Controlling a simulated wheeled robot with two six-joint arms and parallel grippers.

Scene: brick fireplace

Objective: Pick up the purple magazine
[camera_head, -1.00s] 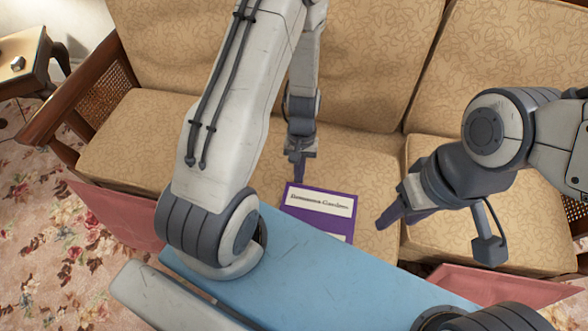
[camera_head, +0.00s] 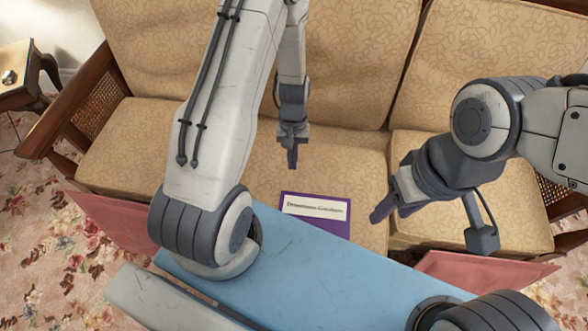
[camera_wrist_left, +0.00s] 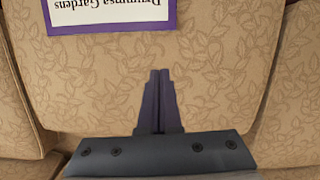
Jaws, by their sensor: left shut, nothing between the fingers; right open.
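The purple magazine (camera_head: 331,226) lies on the sofa seat, with a white title label on its cover. Its lower part is hidden behind my blue body in the head view. In the left wrist view the magazine (camera_wrist_left: 172,22) shows upside down at the top edge, cut off by the frame. My left gripper (camera_head: 292,160) is shut and empty above the seat, beyond the magazine and apart from it. Its closed fingers also show in the left wrist view (camera_wrist_left: 159,85). My right gripper (camera_head: 380,212) is open and empty, to the right of the magazine.
The tan patterned sofa (camera_head: 145,150) has a backrest (camera_head: 350,60) behind my left gripper and a wooden armrest (camera_head: 85,105) on the left. A small wooden side table (camera_head: 25,65) stands at the far left. The seat around the magazine is bare.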

